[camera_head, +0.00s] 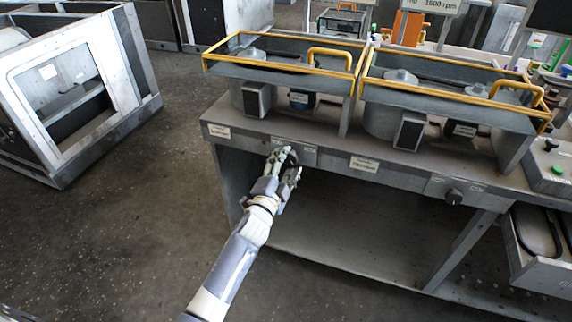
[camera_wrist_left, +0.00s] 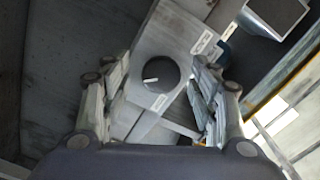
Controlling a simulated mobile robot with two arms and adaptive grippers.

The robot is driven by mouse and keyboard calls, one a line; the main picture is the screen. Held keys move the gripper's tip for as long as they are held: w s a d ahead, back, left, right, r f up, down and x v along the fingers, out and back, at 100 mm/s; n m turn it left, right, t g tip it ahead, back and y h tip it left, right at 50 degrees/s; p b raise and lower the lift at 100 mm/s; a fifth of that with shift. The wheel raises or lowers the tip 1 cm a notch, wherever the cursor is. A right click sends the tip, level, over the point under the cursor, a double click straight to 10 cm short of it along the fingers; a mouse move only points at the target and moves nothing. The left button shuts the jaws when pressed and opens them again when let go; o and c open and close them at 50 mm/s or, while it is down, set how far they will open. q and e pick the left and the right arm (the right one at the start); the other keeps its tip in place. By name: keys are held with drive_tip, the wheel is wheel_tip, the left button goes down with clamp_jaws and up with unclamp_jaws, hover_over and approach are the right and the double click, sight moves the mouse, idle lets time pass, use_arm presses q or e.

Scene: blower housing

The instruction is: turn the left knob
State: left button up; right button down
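The left knob is a dark round knob with a white pointer mark, in the middle of the left wrist view (camera_wrist_left: 160,75). It sits on a grey panel plate on the bench front. In the head view my gripper largely hides it. My left gripper (camera_head: 284,162) is at this plate on the bench's left part. In the left wrist view its fingers (camera_wrist_left: 157,105) are spread, one on each side of the knob, with gaps to it. A second dark knob (camera_head: 453,197) is on the right part of the bench front. My right gripper does not show.
The grey bench (camera_head: 400,178) carries two housings with yellow-railed frames (camera_head: 290,72) (camera_head: 450,95). An open grey cabinet frame (camera_head: 75,95) stands on the floor at left. A drawer (camera_head: 545,270) is at lower right. The floor (camera_head: 130,230) left of my arm is clear.

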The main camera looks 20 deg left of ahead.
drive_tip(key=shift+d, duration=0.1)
use_arm(q)
drive_tip(key=s, duration=1.2)
drive_tip(key=shift+a, duration=0.2)
